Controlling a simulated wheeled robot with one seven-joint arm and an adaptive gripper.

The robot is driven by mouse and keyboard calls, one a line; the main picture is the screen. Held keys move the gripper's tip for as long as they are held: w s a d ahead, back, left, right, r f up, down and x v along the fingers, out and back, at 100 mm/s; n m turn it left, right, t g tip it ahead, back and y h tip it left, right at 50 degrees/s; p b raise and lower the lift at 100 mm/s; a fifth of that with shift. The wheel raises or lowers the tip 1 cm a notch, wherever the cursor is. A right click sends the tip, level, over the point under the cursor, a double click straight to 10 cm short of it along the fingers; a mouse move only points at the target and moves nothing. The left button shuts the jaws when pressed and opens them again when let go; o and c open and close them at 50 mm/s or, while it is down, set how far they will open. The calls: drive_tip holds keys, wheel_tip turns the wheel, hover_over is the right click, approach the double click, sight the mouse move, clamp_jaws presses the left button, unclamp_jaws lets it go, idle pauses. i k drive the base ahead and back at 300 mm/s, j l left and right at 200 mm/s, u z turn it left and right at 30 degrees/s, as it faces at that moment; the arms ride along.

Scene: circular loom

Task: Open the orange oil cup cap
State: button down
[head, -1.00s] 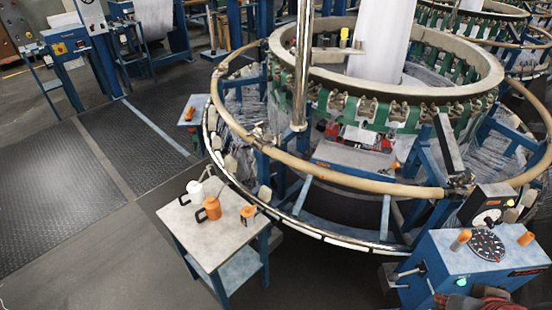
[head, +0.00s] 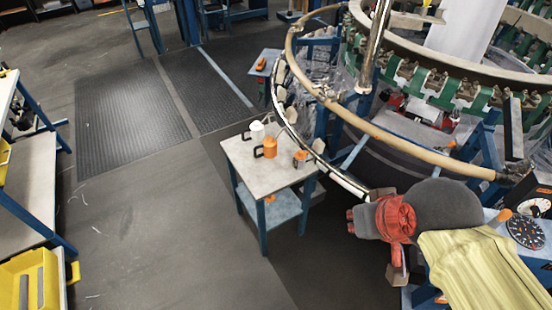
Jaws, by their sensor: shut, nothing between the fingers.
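Several small orange things are in view, and I cannot tell for certain which is the oil cup cap. On the small table (head: 240,163) stand an orange can (head: 269,147) with a dark handle and a smaller orange-topped cup (head: 301,157). An orange knob-like piece (head: 504,215) shows on the blue control box (head: 494,214) at the right, partly hidden by my arm. My gripper (head: 351,221) is shut and empty. It points left, in the air to the lower right of the small table and apart from it in the picture.
A white can (head: 257,130) stands on the small table. The loom's tan ring rail (head: 400,146) curves above my gripper. A blue stand (head: 267,62) is beyond the table. A workbench (head: 38,195) with yellow bins (head: 30,280) is at left. Open floor lies between.

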sight(300, 155)
drive_tip(key=i+j+u, duration=0.1)
drive_tip(key=i+j, duration=0.15)
drive_tip(key=i, duration=0.2)
drive_tip(key=i+j+u, duration=0.1)
drive_tip(key=i, duration=0.4)
drive_tip(key=j, duration=0.1)
